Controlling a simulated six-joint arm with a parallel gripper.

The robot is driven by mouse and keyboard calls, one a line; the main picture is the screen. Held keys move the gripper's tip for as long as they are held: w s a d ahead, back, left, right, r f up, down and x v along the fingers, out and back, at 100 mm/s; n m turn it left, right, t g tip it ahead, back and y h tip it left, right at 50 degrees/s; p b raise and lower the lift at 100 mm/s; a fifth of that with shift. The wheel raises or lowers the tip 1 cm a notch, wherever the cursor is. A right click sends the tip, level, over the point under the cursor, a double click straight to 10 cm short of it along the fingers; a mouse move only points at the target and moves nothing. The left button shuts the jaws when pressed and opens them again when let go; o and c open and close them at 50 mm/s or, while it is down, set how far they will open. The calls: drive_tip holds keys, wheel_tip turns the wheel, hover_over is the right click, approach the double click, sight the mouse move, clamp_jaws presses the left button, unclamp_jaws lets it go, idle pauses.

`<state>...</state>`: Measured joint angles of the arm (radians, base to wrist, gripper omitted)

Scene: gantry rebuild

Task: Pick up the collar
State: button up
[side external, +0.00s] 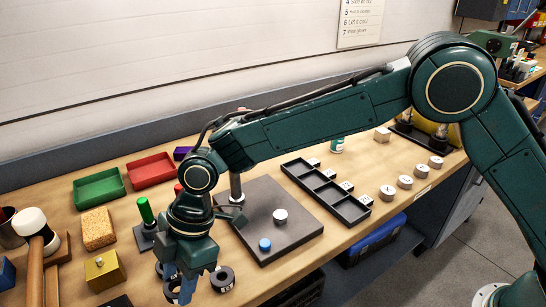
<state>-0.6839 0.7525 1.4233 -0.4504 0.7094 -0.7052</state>
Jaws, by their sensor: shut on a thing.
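Several dark ring-shaped collars lie near the bench's front edge at lower left. One collar (222,279) lies flat just right of my gripper, apart from it. Another dark ring (171,291) shows at the blue fingers, partly hidden by them. A further one (159,268) peeks out at their left. My gripper (179,287) points down with its fingers low at the bench. It is shut on a collar, which the fingers largely cover; I cannot tell whether it is clear of the wood.
A dark plate (290,240) with a post, a white disc (280,216) and a blue cap (265,245) lies right of my gripper. A green peg (145,210) stands behind left. A yellow block (103,270), sponge (98,229) and mallet (32,223) crowd the left.

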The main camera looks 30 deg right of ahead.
wheel_tip(320, 180, up, 16)
drive_tip(key=shift+r, duration=0.15)
idle(0.3)
idle(0.6)
